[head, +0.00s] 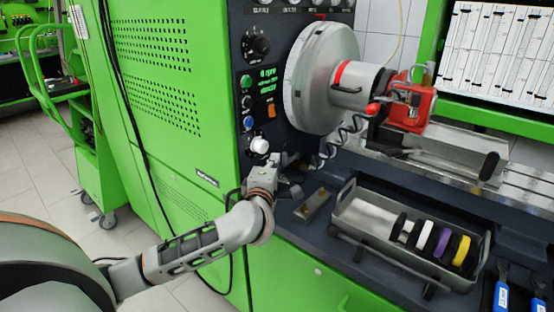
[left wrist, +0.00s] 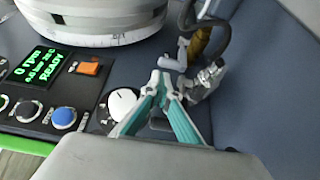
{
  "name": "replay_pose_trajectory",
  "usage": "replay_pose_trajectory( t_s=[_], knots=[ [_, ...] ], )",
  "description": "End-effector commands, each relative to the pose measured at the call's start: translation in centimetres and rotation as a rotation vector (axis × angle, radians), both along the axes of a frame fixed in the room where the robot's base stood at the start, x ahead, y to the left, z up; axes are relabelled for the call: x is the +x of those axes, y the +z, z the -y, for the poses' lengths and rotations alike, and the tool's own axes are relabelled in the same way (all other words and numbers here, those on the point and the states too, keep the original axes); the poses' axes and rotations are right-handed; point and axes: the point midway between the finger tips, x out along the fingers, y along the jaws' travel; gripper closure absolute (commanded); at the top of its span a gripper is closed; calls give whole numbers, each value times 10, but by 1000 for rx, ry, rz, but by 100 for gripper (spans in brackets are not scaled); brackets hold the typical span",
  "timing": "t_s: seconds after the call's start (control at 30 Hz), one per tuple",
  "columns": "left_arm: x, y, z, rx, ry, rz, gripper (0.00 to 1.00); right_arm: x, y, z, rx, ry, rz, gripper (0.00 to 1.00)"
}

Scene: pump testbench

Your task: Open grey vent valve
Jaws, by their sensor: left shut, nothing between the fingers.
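In the left wrist view, a grey metal valve-like fitting (left wrist: 207,80) with a brass-coloured part (left wrist: 200,41) stands on the dark panel. A light grey lever-like piece (left wrist: 173,63) sits just beyond my fingertips. I take this fitting to be the grey vent valve, but cannot tell its position. My left gripper (head: 284,170) is at the lower right of the control panel. It also shows in the left wrist view (left wrist: 166,88), its teal-sided fingers shut and empty, close to the fitting. Contact cannot be told. The arm largely hides the valve in the head view. My right gripper is out of view.
A white knob (left wrist: 122,104), a blue button (left wrist: 64,118) and an orange switch (left wrist: 88,66) lie left of the fingers. The large grey drum (head: 325,75) overhangs above. A coiled cable (head: 340,138) hangs nearby. A metal tray (head: 358,222) with coloured rings stands right.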

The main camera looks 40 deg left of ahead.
Motion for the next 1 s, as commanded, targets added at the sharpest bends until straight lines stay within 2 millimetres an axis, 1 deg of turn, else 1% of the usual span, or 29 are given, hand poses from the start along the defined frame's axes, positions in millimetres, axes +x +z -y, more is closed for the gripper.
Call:
replay_pose_trajectory(
  t_s=[0.03, 0.1, 0.27, 0.63, 0.9, 1.0],
  knots=[
    [6, -2, -3, 1, 1, -1, 100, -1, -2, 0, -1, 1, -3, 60],
    [12, -1, -5, 1, 0, 0, 100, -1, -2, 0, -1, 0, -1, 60],
    [20, 0, -9, -1, 0, 0, 100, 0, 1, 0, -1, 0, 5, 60],
    [20, 1, -9, -1, 1, 0, 100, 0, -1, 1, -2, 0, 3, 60],
    [20, 3, -4, -2, 37, 2, 100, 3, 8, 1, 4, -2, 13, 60],
    [20, 2, -3, -1, 48, 2, 100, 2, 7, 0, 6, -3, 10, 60]
  ],
)
